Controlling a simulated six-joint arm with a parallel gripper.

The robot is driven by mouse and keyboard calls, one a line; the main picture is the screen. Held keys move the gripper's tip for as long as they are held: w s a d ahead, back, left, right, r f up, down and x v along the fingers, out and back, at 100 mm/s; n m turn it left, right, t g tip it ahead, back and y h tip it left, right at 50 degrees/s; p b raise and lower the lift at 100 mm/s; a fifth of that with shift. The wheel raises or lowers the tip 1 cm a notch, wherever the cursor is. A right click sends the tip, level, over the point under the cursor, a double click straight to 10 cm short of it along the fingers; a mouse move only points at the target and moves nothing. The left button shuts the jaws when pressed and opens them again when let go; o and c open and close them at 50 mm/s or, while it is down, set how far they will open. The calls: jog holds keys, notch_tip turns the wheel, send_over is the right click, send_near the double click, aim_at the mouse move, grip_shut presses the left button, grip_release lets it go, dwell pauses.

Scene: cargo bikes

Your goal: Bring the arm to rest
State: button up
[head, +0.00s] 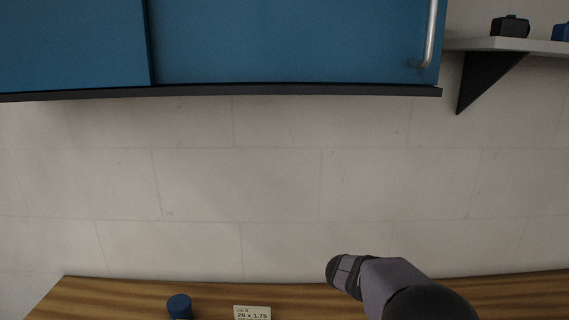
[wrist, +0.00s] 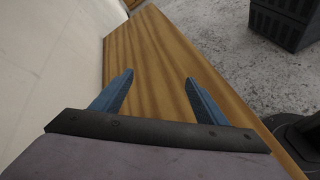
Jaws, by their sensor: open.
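My gripper (wrist: 158,88) shows in the wrist view with its two blue fingers spread apart and nothing between them. It is above the wooden bench top (wrist: 150,50), which runs away from it along the pale wall. In the head view my arm is at the lower right, over the bench top (head: 110,290); the fingers do not show there.
A blue-capped container (head: 179,306) and a "26 x 1.75" label card (head: 252,312) are on the bench. A blue wall cabinet (head: 290,40) hangs above, with a shelf (head: 520,46) at right. A dark cabinet (wrist: 285,20) stands on the grey floor.

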jog(key=s+a+f+m+y, duration=0.1)
jog(key=s+a+f+y, duration=0.1)
jog(key=s+f, duration=0.1)
jog(key=s+a+f+m+y, duration=0.1)
jog(key=s+a+f+y, duration=0.1)
jog(key=s+a+f, duration=0.1)
jog(key=s+a+f+m+y, duration=0.1)
jog(key=s+a+f+y, duration=0.1)
jog(key=s+a+f, duration=0.1)
jog(key=shift+s+g+y, duration=0.3)
jog(key=shift+s+g, duration=0.1)
jog(key=shift+s, duration=0.45)
jog(key=s+a+f+m+y, duration=0.2)
jog(key=s+a+m+y, duration=0.1)
jog(key=a, duration=0.2)
jog(key=s+a+f+m+t+y, duration=0.1)
jog(key=s+a+f+m+y, duration=0.1)
jog(key=a, duration=0.4)
jog(key=shift+s+f+m+t+y+p, duration=0.2)
jog(key=shift+s+m+t+y+p, duration=0.15)
jog(key=shift+s+m, duration=0.55)
jog(key=shift+s, duration=0.15)
